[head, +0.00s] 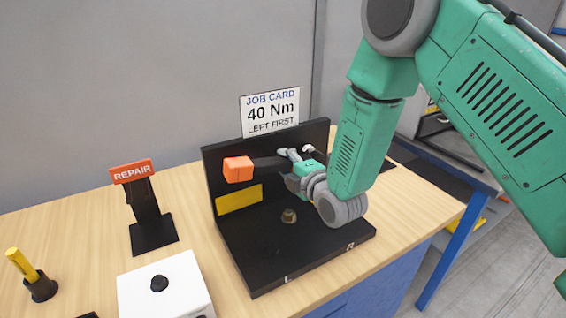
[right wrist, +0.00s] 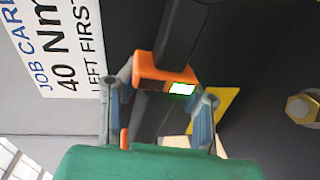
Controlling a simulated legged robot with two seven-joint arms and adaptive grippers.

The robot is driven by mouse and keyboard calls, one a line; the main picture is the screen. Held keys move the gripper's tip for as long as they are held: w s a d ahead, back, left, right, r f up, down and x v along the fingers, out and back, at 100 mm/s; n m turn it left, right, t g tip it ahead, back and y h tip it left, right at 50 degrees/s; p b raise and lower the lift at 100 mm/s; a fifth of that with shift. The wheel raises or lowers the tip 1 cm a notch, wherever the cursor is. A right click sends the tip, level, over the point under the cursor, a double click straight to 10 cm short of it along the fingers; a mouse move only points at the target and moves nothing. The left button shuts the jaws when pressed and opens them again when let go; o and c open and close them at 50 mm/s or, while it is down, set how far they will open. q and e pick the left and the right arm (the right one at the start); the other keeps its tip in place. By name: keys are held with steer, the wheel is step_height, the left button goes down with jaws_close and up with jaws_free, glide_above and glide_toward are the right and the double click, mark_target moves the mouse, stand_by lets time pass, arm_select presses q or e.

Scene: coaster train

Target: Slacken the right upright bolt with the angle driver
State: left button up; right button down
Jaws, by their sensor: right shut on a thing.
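My right gripper (head: 296,180) is shut on the angle driver, in front of the upright black plate. The driver has an orange block (head: 238,169) at its left end and a dark shaft running right into my fingers. In the right wrist view, the fingers (right wrist: 160,105) stand on both sides of an orange collar (right wrist: 165,75) with a lit green display. A brass bolt (head: 289,215) stands on the base of the black fixture (head: 315,255), below the driver and apart from it. A brass hex bolt (right wrist: 302,108) shows at the right of the wrist view. My forearm hides the fixture's right part.
A job card (head: 270,112) reading "40 Nm, LEFT FIRST" stands behind the fixture. A REPAIR stand (head: 150,220), a white box (head: 165,288) and a yellow-handled item (head: 22,264) occupy the left. Bare wooden bench (head: 90,225) shows between them.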

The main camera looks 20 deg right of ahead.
mark_target(290, 167)
steer(key=shift+s+d+r, duration=0.1)
steer(key=shift+s, duration=0.9)
steer(key=shift+s+d+r, duration=0.1)
steer(key=shift+s, duration=0.9)
